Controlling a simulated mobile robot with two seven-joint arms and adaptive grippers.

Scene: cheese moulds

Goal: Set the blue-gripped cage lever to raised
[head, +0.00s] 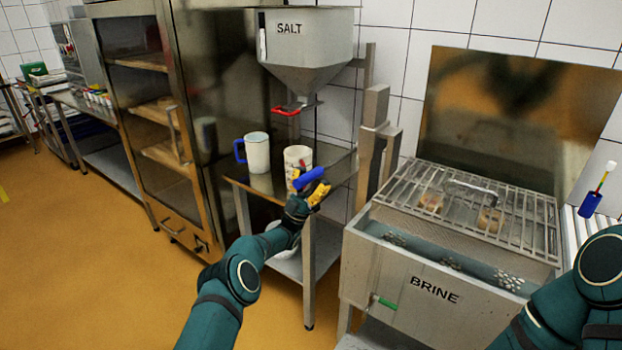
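A blue cylindrical grip (311,179), which looks like the lever's grip, is tilted up to the right in front of the mugs. My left gripper (312,187), with yellow and black fingers, is at this grip. Finger parts show on both sides of it, but whether they press on it I cannot tell. The lever's arm and its joint to the grey post (375,135) are not clear. The wire cage (410,186) with a bar handle lies over the brine tank (402,290). My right arm enters at the lower right; its gripper is out of view.
A blue-handled mug (257,155) and a pale mug (297,156) stand on the side table (267,190) under the salt hopper (305,45). A green-handled tap (386,303) juts from the tank front. A blue-ended tool (590,204) stands at the right.

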